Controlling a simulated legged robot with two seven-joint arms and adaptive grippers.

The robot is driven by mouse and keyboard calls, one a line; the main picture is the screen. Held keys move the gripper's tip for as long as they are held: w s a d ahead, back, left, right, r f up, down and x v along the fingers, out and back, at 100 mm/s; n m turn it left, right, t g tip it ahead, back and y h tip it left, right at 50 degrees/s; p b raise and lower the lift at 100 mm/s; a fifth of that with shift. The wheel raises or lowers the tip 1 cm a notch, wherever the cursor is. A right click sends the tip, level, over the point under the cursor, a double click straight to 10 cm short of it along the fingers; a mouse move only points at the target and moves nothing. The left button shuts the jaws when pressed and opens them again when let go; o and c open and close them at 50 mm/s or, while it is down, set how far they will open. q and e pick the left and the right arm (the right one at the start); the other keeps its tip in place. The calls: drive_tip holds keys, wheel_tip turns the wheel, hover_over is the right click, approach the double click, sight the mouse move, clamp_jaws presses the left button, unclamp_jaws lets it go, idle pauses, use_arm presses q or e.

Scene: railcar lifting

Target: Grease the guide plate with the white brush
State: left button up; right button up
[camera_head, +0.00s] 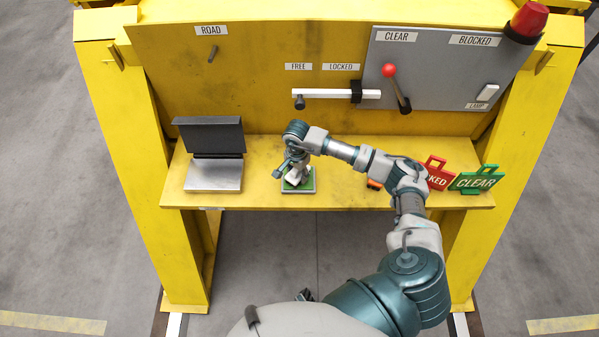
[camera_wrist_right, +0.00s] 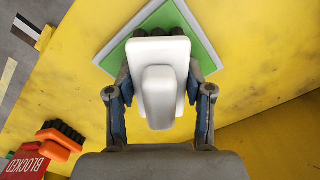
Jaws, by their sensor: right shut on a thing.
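My right gripper (camera_head: 296,174) is shut on the white brush (camera_wrist_right: 158,85), above the middle of the yellow shelf. In the right wrist view the brush's white back faces the camera between the two fingers, and its dark bristles show at the far edge over a green pad (camera_wrist_right: 128,47). Whether the bristles touch the pad I cannot tell. The green pad (camera_head: 307,187) lies in a light tray. A grey metal plate (camera_head: 213,175) with a dark upright back stands at the left, apart from the brush; it looks like the guide plate. I cannot make out my left gripper.
An orange brush (camera_wrist_right: 59,137) lies right of the pad in the head view, partly behind my arm. A red BLOCKED sign (camera_head: 438,178) and green CLEAR sign (camera_head: 476,180) stand farther right. The white locking bar (camera_head: 335,93) and red-knobbed lever (camera_head: 389,72) are above.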

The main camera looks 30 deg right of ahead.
drive_tip(key=shift+a, duration=0.2)
drive_tip(key=shift+d+f, duration=0.1)
drive_tip(key=shift+d, duration=0.55)
drive_tip(key=shift+a, duration=0.5)
use_arm(q)
drive_tip(key=shift+a+f, duration=0.3)
drive_tip(key=shift+a, duration=0.25)
drive_tip(key=shift+d+b, duration=0.25)
drive_tip(key=shift+b, duration=0.05)
use_arm(e)
drive_tip(key=shift+d+f, duration=0.1)
drive_tip(key=shift+d, duration=0.3)
use_arm(q)
drive_tip(key=shift+s+f, duration=0.1)
drive_tip(key=shift+f, duration=0.1)
use_arm(e)
drive_tip(key=shift+a, duration=0.3)
